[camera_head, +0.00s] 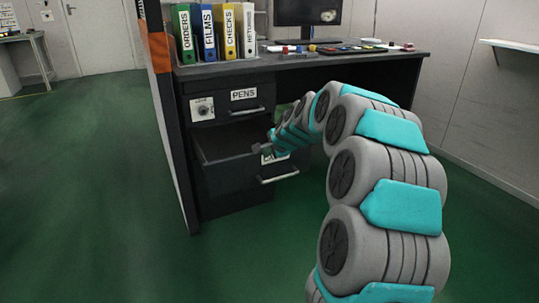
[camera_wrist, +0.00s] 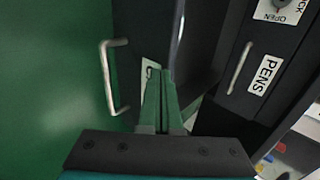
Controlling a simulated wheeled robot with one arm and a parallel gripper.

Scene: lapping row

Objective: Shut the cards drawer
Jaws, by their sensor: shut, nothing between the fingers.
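The cards drawer (camera_head: 222,172) is the lower drawer of the dark desk pedestal and stands pulled out, its inside showing from above. Its silver handle (camera_head: 279,175) is on the front, and it also shows at the left in the wrist view (camera_wrist: 112,78). The drawer's label (camera_wrist: 149,70) is mostly hidden behind my fingers, so its word cannot be read. My gripper (camera_head: 262,148) is shut and empty, at the drawer's front near the label. In the wrist view its fingertips (camera_wrist: 167,72) overlap the drawer front; contact cannot be told.
The PENS drawer (camera_head: 232,107) above is closed, with a lock dial (camera_head: 202,109) beside it. Several binders (camera_head: 208,34), a monitor (camera_head: 307,12) and small items lie on the desktop (camera_head: 230,68). An orange-edged panel (camera_head: 160,90) stands left of the desk. Green floor (camera_head: 90,190) is clear at left.

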